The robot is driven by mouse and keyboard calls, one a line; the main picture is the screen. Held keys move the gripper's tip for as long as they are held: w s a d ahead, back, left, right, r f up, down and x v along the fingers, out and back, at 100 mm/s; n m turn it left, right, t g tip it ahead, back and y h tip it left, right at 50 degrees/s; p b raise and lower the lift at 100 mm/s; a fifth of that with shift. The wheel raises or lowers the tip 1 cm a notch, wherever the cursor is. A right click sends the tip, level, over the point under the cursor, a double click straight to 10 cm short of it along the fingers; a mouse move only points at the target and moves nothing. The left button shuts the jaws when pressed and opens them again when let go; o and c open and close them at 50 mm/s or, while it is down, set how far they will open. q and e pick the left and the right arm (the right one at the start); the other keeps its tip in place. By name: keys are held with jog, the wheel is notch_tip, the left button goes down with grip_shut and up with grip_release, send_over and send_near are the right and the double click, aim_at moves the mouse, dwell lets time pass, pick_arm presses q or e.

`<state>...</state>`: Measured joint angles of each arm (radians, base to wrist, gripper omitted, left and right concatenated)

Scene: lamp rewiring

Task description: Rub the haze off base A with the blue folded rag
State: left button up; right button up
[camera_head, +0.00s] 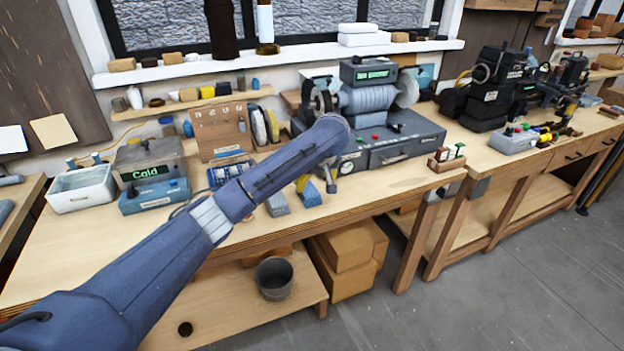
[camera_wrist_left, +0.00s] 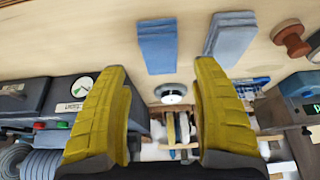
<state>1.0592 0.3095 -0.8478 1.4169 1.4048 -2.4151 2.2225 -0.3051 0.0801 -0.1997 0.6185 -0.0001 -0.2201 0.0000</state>
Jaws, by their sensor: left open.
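The blue folded rag (camera_head: 308,195) lies flat near the front edge of the bench. A greyer folded rag (camera_head: 277,204) lies to its left. In the left wrist view the blue rag (camera_wrist_left: 157,45) is just beyond the fingertips, with the greyer rag (camera_wrist_left: 230,38) to its right. My left gripper (camera_wrist_left: 161,66) is open and empty, its yellow fingers spread above the bench. My forearm hides most of it in the head view. A small round metallic piece (camera_wrist_left: 171,93) shows between the fingers. I cannot tell which thing is base A. My right gripper is not in view.
A grey buffing machine (camera_head: 400,140) stands behind the rags. The blue Cold unit (camera_head: 155,195) and a white tray (camera_head: 82,189) are at the left. A brown wooden piece (camera_wrist_left: 291,38) lies beside the greyer rag. The bench's front left is clear.

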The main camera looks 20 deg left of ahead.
aim_at(310, 191)
pick_arm(q)
jog(key=shift+x, duration=3.25)
jog(key=shift+c, duration=0.3)
jog(key=c, duration=0.9)
jog(key=shift+o, duration=0.2)
jog(key=shift+r, duration=2.5)
